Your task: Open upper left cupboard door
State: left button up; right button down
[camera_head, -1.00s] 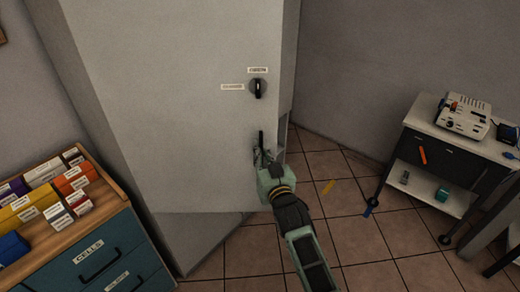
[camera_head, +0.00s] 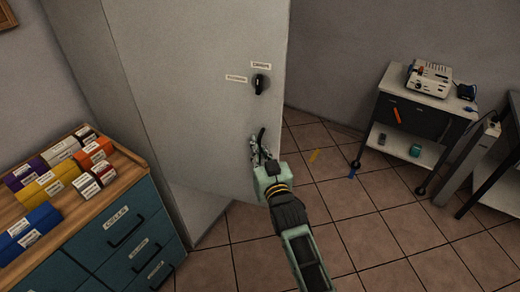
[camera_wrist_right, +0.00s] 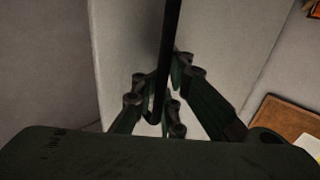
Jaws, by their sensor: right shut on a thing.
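The grey cupboard door (camera_head: 190,85) stands partly open and swung out toward the left, its free edge on the right. A black rotary knob (camera_head: 259,84) with two small labels sits on it above the handle. The black bar handle (camera_head: 261,138) is near the door's right edge. My right gripper (camera_head: 258,152) is shut on this handle; in the right wrist view the fingers close around the black bar (camera_wrist_right: 168,60) in front of the pale door panel (camera_wrist_right: 215,40). The cupboard's inside is hidden behind the door. My left gripper is not in view.
A blue drawer cabinet (camera_head: 125,240) with a wooden top and several coloured boxes stands at the lower left, close to the door. A white cart (camera_head: 440,92) with a device on top stands at the right. The tiled floor between is mostly clear.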

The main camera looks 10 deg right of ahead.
jog(key=shift+w+d, duration=0.1)
jog(key=shift+d, duration=0.15)
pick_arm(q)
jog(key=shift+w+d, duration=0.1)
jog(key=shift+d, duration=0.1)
pick_arm(e)
jog(key=c, duration=1.8)
grip_release()
jog(key=shift+s+d, duration=0.15)
jog(key=shift+s, duration=0.05)
jog(key=shift+c, duration=0.2)
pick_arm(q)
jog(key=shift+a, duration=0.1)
pick_arm(e)
jog(key=s+d, duration=0.1)
jog(key=s, duration=1)
jog(key=shift+s+d, duration=0.3)
jog(key=shift+s, duration=0.1)
